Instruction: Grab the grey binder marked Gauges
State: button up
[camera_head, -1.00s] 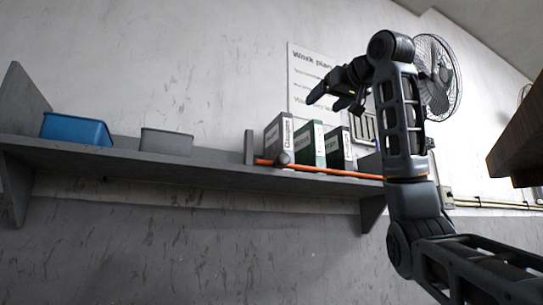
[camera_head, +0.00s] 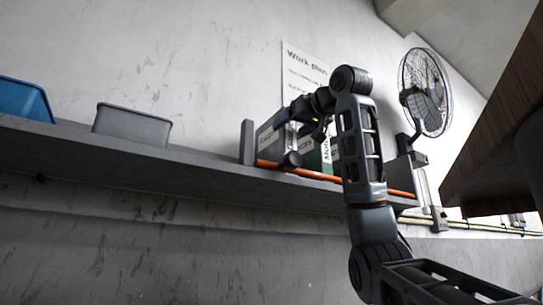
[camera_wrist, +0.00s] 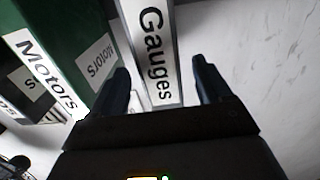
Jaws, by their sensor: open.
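The grey binder marked Gauges (camera_wrist: 157,60) shows its white spine label in the wrist view, lying between the two spread fingers of my gripper (camera_wrist: 162,78). In the head view the grey binder (camera_head: 268,141) stands at the left end of the row on the shelf, partly hidden by my gripper (camera_head: 305,118). My gripper is open, in front of the upper part of the binders. I cannot tell whether a finger touches the binder.
A green binder marked Motors (camera_wrist: 72,45) stands beside the grey one, close to one finger. An orange rail (camera_head: 325,176) runs along the shelf front (camera_head: 215,180). A blue bin (camera_head: 25,102) and a grey bin (camera_head: 132,125) stand left. A wall fan (camera_head: 425,92) is at right.

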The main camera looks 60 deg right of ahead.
aim_at(270, 145)
jog(key=p+x, duration=0.1)
jog(key=x, duration=0.2)
jog(key=r+p+x, duration=0.1)
jog(key=x, duration=0.1)
jog(key=shift+d+p, duration=0.1)
jog(key=shift+p, duration=0.2)
jog(key=shift+w+d+f, duration=0.15)
jog(key=shift+w+d, duration=0.05)
jog(key=shift+w, duration=0.15)
grip_shut()
